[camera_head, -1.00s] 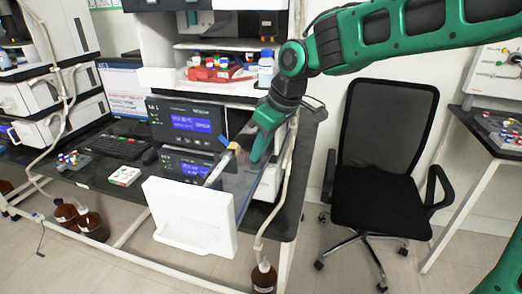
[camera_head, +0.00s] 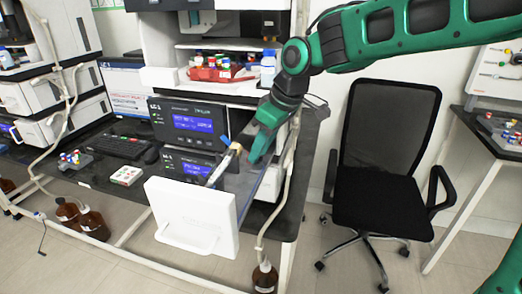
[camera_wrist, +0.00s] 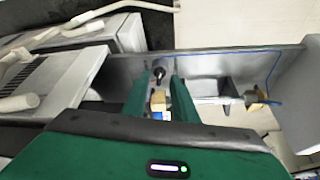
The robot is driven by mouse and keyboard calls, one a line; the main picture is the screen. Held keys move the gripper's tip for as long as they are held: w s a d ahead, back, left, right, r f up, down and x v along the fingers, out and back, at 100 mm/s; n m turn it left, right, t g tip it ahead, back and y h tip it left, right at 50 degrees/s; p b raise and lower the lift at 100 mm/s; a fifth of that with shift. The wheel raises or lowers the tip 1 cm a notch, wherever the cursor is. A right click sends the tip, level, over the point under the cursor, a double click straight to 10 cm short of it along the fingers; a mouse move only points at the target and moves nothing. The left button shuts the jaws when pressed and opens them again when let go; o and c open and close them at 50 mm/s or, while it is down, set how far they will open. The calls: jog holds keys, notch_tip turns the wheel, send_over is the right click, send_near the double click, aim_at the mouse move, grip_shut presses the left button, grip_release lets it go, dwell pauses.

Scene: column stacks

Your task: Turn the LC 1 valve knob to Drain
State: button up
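My gripper (camera_head: 256,149) hangs at the right end of the stacked instruments, beside a clear upright panel. In the wrist view its two green fingers (camera_wrist: 160,88) stand apart. A small tan piece with a blue patch (camera_wrist: 158,101) shows between them, with gaps on both sides; contact cannot be made out. A black round knob-like part (camera_wrist: 158,74) lies just past the fingertips. A second tan piece (camera_wrist: 255,98) on a pale cylinder shows to the right; a similar tan piece (camera_head: 236,147) shows left of my gripper in the head view. Which part is the LC 1 knob, and any Drain mark, cannot be read.
Two instruments with blue displays (camera_head: 192,124) are stacked on the bench. A black chair (camera_head: 385,150) is to the right. A brown bottle (camera_head: 264,277) stands on the floor, and a pale tube runs down the bench end.

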jog(key=v, duration=1)
jog(key=shift+r, duration=0.15)
